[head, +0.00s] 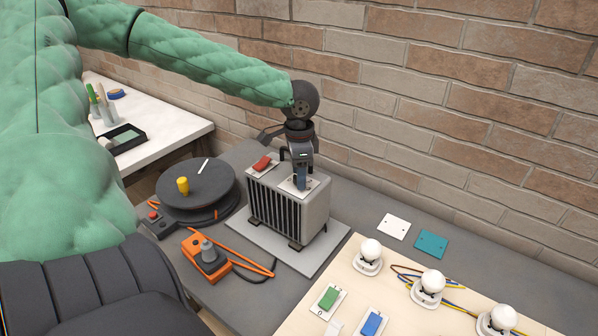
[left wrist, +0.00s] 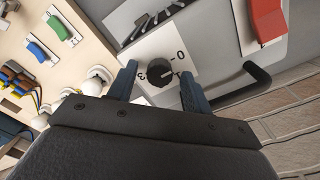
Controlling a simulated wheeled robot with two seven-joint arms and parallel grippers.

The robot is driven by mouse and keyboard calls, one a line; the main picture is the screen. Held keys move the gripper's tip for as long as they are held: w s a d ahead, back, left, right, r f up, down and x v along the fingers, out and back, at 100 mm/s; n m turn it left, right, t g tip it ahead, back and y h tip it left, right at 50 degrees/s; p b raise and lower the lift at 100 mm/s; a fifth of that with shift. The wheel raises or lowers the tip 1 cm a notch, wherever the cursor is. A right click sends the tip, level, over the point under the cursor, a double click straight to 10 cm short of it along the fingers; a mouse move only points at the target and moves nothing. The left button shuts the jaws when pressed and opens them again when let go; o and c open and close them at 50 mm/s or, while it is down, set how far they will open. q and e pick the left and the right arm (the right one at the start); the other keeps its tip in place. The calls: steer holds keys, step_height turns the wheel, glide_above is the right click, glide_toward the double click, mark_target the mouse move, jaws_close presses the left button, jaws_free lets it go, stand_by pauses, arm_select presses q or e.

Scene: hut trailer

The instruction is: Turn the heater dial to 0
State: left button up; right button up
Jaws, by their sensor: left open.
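The heater (head: 318,205) is a light grey box with dark front slats, standing on a pale board. Its dial (left wrist: 160,71) is a black round knob on a white plate (left wrist: 166,44) with a 0 and what looks like a 3 readable. I cannot tell for sure where the knob points. My left gripper (left wrist: 160,86) is open, with one blue-grey finger on each side of the knob; whether they touch it is unclear. In the head view the left gripper (head: 301,182) points down at the heater top and hides the dial. My right gripper is not in view.
A red rocker switch (head: 262,163) sits on the heater top beside the dial. A dark cable reel (head: 212,203) and an orange box (head: 206,258) lie to the left. A wooden board (head: 385,300) with bulbs and switches is at the right. A brick wall (head: 420,120) stands behind.

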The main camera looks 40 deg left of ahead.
arm_select(q)
steer(key=shift+r, duration=0.65)
step_height(320, 180, up, 6)
steer(key=shift+f+b, duration=0.25)
steer(key=shift+b, duration=0.6)
steer(key=shift+r, duration=0.5)
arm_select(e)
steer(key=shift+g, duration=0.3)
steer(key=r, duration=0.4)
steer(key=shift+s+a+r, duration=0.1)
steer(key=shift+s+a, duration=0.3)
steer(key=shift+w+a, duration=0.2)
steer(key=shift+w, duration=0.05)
arm_select(q)
steer(key=shift+s+f, duration=0.1)
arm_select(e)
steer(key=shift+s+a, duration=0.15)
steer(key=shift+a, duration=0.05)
